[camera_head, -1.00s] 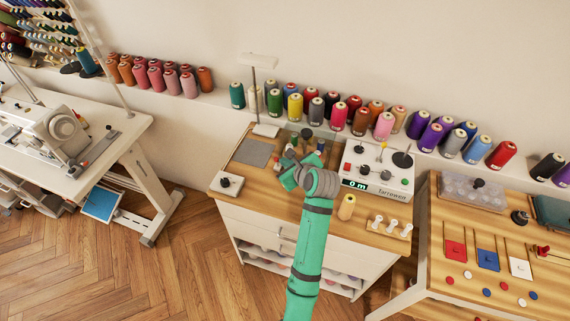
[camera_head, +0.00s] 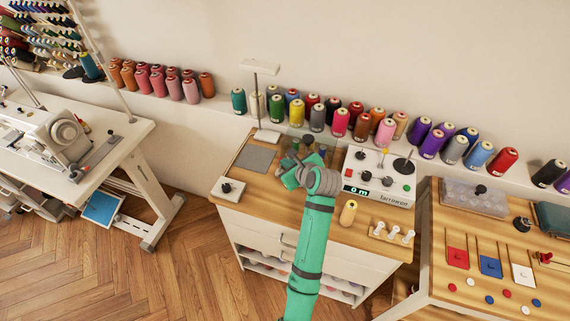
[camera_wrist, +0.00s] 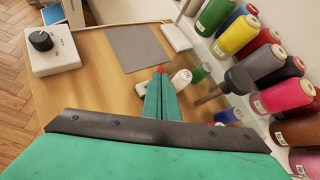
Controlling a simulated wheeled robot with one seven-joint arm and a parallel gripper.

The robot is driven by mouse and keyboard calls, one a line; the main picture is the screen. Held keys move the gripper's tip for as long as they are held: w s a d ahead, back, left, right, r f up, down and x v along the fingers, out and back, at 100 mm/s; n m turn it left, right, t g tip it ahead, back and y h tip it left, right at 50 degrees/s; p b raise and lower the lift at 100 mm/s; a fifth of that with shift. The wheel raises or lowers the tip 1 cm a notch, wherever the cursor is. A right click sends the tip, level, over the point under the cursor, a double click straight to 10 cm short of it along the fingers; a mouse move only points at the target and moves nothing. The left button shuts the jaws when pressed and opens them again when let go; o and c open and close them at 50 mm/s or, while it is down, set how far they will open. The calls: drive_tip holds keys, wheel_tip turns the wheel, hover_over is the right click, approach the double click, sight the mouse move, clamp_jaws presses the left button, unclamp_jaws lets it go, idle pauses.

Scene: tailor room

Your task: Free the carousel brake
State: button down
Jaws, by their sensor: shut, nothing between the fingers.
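My gripper (camera_head: 288,181) is over the left half of the wooden-topped cabinet (camera_head: 235,189), in front of a clear guard (camera_head: 318,143) with small spools behind it. In the wrist view my green fingers (camera_wrist: 161,80) are together with nothing held. A white rounded piece (camera_wrist: 181,77) sits right beside the fingertips; I cannot tell if they touch. A small red spot shows at the tips. A green spool (camera_wrist: 200,72) and a dark rod (camera_wrist: 208,95) lie just to the right. No part is clearly recognisable as the carousel brake; my gripper hides part of that area.
A white box with a black knob (camera_head: 227,187) is at the front left, near a grey mat (camera_head: 256,158). A control box (camera_head: 378,174) with levers and a display stands right. A yellow cone (camera_head: 348,212) and white pegs (camera_head: 393,232) are in front. Thread cones (camera_head: 341,122) line the back.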

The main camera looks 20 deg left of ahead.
drive_tip(key=shift+r, duration=0.1)
drive_tip(key=shift+d+r, duration=0.1)
drive_tip(key=shift+r, duration=0.6)
drive_tip(key=shift+d, duration=0.15)
drive_tip(key=s+d+r, duration=0.4)
drive_tip(key=d+r, duration=0.4)
drive_tip(key=shift+d+r, duration=0.3)
drive_tip(key=shift+r, duration=0.1)
